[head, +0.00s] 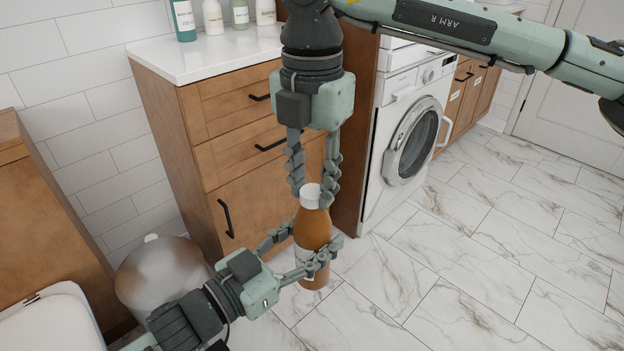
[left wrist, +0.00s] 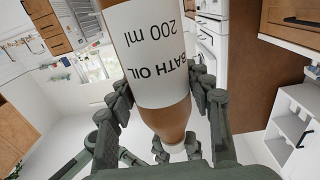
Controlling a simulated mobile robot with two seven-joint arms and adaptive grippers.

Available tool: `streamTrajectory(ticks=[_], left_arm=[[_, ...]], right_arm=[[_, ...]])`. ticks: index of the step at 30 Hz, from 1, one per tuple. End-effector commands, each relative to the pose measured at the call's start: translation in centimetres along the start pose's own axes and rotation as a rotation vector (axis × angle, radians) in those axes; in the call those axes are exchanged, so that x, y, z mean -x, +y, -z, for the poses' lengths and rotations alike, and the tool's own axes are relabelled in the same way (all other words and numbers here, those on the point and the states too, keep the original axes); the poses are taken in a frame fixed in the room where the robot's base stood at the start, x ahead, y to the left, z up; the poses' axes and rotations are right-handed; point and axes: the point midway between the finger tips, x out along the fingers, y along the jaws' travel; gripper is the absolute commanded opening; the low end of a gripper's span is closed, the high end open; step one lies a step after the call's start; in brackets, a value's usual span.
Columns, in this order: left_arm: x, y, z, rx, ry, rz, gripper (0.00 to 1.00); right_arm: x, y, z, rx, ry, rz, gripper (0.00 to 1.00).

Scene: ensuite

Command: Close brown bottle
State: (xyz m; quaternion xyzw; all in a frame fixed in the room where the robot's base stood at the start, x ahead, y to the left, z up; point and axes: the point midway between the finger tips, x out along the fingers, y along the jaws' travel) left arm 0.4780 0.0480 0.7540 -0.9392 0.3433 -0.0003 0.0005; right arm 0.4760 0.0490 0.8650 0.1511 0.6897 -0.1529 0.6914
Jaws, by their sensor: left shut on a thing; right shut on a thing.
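The brown bottle (head: 312,232) is held upright in the air in the head view, above the marble floor. Its white cap (head: 310,194) is on its neck; I cannot tell how tightly it sits. My left gripper (head: 308,258) is shut around the bottle's body from the lower left. My right gripper (head: 312,190) points down from above and is shut on the white cap. In the left wrist view the bottle (left wrist: 152,60) has a white label reading "BATH OIL 200 ml". The white cap (left wrist: 174,149) also shows there, partly hidden by fingers.
A wooden cabinet with a white top (head: 205,52) stands behind, bearing several bottles. A washing machine (head: 408,140) is to the right. A rounded bin (head: 160,275) and a white lidded fixture (head: 50,318) are at lower left. The marble floor (head: 480,250) at right is clear.

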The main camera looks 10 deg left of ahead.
Motion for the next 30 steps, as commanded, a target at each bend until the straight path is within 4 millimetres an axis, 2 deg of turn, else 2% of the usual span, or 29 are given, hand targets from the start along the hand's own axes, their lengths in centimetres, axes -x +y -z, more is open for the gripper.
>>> streamTrajectory(ticks=[3,7,11,12,17,26,30], left_arm=[[0.0,0.1,0.1,-0.001,0.002,-0.001,0.0],[0.0,0.1,0.1,0.0,0.002,-0.001,0.0],[0.0,0.1,0.1,0.0,0.001,-0.001,0.0],[0.0,0.1,0.1,0.0,0.001,-0.001,0.0],[0.0,0.0,0.1,-0.001,0.002,-0.001,0.0],[0.0,0.0,0.2,-0.001,0.004,-0.001,0.0],[0.0,0.0,0.2,-0.001,0.004,-0.001,0.0]], right_arm=[[0.1,0.0,-0.1,-0.276,-0.003,-0.004,0.19],[0.1,0.0,-0.1,-0.503,-0.001,-0.006,0.19],[0.1,0.0,-0.1,-0.501,-0.001,-0.005,0.19],[0.1,0.0,-0.1,-0.501,-0.001,-0.005,0.29],[0.1,0.0,-0.1,-0.499,-0.001,-0.005,0.49],[0.1,0.0,0.0,-0.497,-0.001,-0.004,0.49],[1.1,0.0,0.0,-0.497,-0.002,-0.004,0.49]])
